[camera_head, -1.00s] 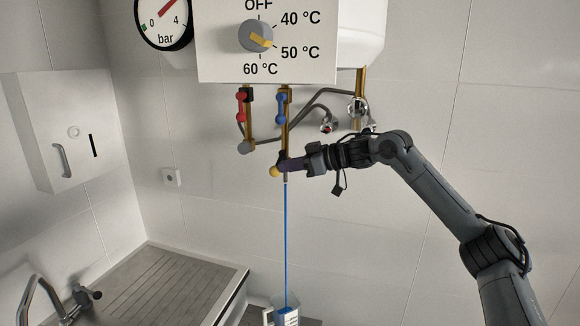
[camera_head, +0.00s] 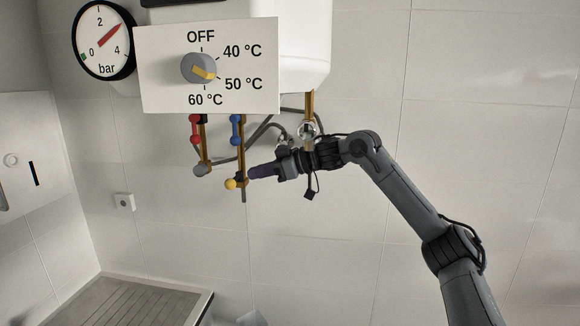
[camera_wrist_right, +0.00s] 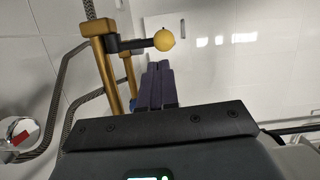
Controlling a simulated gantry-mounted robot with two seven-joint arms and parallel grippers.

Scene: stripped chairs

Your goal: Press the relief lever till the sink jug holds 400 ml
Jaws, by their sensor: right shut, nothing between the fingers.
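The relief lever is a short dark arm with a yellow ball knob (camera_head: 231,184), at the lower end of a brass pipe under the boiler. In the right wrist view the knob (camera_wrist_right: 164,40) shows just beyond my fingertips, with a visible gap. My right gripper (camera_head: 251,173) is shut and empty, just right of the lever. Its purple fingers (camera_wrist_right: 160,84) lie together in the wrist view. No blue stream shows below the pipe. Only a pale rim of the sink jug (camera_head: 252,318) shows at the bottom edge; its level is hidden. My left gripper is out of view.
The boiler panel (camera_head: 160,70) has a dial pointing near 50 °C, with a pressure gauge (camera_head: 103,42) beside it. Red (camera_head: 195,130) and blue (camera_head: 236,130) valve handles hang above the lever. A ribbed drainboard (camera_head: 140,305) is at lower left. The wall to the right is clear.

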